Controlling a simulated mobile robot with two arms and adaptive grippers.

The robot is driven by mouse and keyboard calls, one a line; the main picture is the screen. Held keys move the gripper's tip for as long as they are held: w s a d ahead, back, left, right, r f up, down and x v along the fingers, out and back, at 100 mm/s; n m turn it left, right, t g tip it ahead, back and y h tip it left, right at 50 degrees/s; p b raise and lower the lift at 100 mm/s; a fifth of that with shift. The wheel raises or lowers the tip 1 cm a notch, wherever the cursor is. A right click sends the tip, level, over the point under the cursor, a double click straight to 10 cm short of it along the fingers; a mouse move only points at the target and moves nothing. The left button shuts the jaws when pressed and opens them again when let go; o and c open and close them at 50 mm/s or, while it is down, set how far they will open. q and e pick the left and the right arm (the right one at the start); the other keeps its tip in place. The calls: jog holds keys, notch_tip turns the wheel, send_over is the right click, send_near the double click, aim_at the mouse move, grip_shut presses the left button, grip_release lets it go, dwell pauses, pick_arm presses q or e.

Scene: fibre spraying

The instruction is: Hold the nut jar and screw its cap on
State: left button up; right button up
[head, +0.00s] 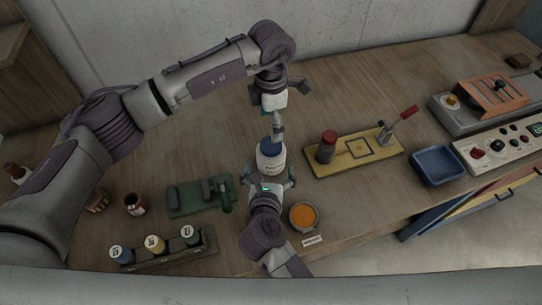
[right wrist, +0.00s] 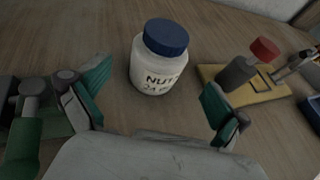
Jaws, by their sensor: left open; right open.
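The nut jar (head: 271,162) is a white jar with a printed label, standing upright on the wooden table. A blue cap (head: 269,146) sits on its mouth; whether it is threaded tight I cannot tell. In the right wrist view the jar (right wrist: 158,75) and its cap (right wrist: 166,37) show clearly, just beyond my fingers. My right gripper (head: 269,185) is open on the near side of the jar, its green-padded fingers spread to either side and apart from it. My left gripper (head: 277,118) is open and empty, pointing down just above and behind the cap.
A green fixture (head: 187,199) is on the left, an orange-filled bowl (head: 303,215) at the near right. A spool rack (head: 170,252) and blue tray (head: 438,165) stand farther out.

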aim_at(271, 144)
jog(key=x, duration=0.8)
jog(key=shift+w+f, duration=0.15)
jog(key=shift+w, duration=0.15)
jog(key=shift+c, duration=0.2)
grip_shut()
pick_arm(q)
jog(key=n, duration=1.7)
jog(key=shift+n, duration=0.4)
jog(key=n, duration=0.4)
jog(key=shift+n, duration=0.4)
jog(key=shift+f, duration=0.1)
jog(key=shift+f, duration=3.9)
